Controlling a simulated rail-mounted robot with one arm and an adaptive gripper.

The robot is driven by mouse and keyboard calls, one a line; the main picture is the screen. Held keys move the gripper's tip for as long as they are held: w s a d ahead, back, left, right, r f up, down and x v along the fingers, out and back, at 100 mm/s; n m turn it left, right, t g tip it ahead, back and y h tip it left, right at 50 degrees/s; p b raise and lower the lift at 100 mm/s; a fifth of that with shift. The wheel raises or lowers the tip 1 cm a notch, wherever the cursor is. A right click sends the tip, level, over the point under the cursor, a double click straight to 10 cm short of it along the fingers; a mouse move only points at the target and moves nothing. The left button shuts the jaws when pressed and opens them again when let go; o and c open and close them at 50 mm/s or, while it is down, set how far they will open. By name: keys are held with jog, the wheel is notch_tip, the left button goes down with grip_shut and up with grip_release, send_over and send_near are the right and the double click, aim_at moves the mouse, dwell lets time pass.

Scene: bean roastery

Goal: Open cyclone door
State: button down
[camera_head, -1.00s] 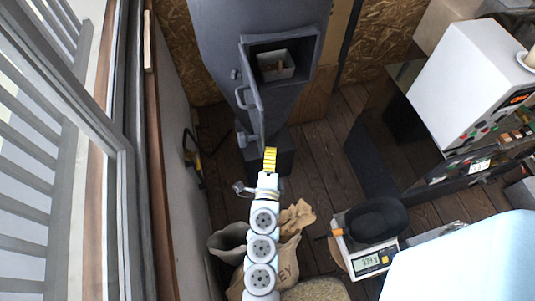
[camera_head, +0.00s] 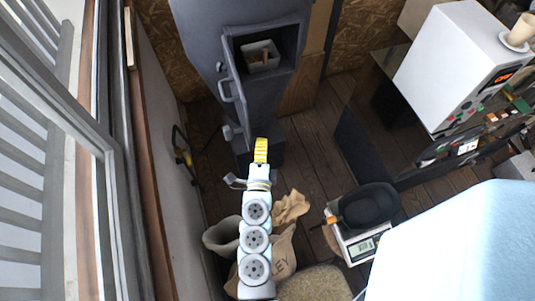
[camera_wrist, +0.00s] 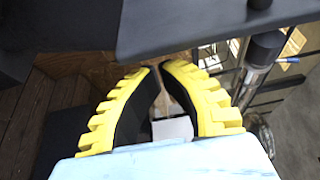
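The cyclone (camera_head: 195,35) is a large grey body at the top of the head view. Its door (camera_head: 236,104) stands swung out to the left of a square opening (camera_head: 290,45). A bar handle (camera_head: 222,91) shows on the door's left face. My gripper (camera_head: 261,142), with yellow fingers, is just below and right of the door's lower end; I cannot tell whether they touch. In the wrist view, the fingertips of my gripper (camera_wrist: 158,67) are together or nearly so, with nothing seen between them. A dark grey panel (camera_wrist: 200,22), probably the door, lies just beyond them.
A light container (camera_head: 268,62) sits inside the opening. Sacks (camera_head: 285,262) and a grey bucket (camera_head: 221,238) stand below, near my arm. A scale (camera_head: 362,248) with a black bowl (camera_head: 370,205) and a white machine (camera_head: 455,65) are right. The wall and window close off the left.

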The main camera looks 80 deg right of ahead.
jog(key=s+a+b, duration=0.1)
jog(key=s+a, duration=0.2)
jog(key=a, duration=0.6)
jog(key=shift+b, duration=0.4)
dwell(0.4)
